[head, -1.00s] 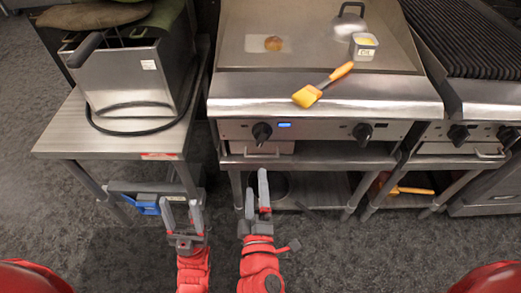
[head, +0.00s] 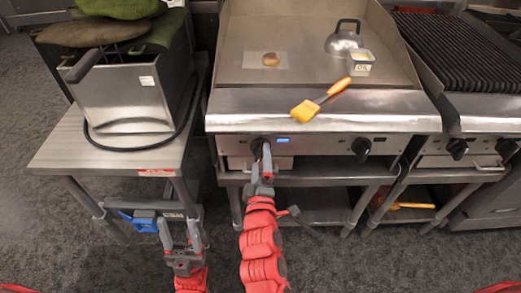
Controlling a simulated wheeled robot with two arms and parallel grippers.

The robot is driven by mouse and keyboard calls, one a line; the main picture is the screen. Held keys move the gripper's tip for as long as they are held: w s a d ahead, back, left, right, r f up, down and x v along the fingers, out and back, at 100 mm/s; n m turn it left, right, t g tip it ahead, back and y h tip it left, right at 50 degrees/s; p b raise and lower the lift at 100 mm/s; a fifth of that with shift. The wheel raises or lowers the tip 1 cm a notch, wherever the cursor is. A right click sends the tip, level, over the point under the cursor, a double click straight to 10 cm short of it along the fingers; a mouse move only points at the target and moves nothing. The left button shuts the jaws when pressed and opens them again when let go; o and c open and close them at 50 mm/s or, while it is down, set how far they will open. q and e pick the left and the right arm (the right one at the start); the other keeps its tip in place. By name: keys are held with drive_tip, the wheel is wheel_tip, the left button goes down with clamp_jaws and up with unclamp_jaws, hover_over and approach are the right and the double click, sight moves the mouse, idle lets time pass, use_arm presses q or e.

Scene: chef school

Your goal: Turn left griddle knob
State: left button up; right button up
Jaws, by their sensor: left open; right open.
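The griddle (head: 330,125) stands in the middle of the head view, with two black knobs on its front panel. The left griddle knob (head: 256,147) is partly hidden by my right gripper (head: 262,160). That gripper is open, with its fingers right at the knob; I cannot tell whether they touch it. The right griddle knob (head: 361,147) is clear, with a small blue-lit display (head: 283,140) between the knobs. My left gripper (head: 180,232) is open and empty, low in front of the side table.
An orange brush (head: 318,101), an oil container (head: 360,62), a round patty (head: 271,59) and a metal dome (head: 343,40) are on the griddle. A fryer-like steel box (head: 130,95) stands on the left table (head: 60,150). A charcoal grill (head: 460,50) is at right.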

sight(261, 157)
drive_tip(key=shift+w+f, duration=0.1)
drive_tip(key=shift+w, duration=2)
drive_tip(key=c, duration=1.3)
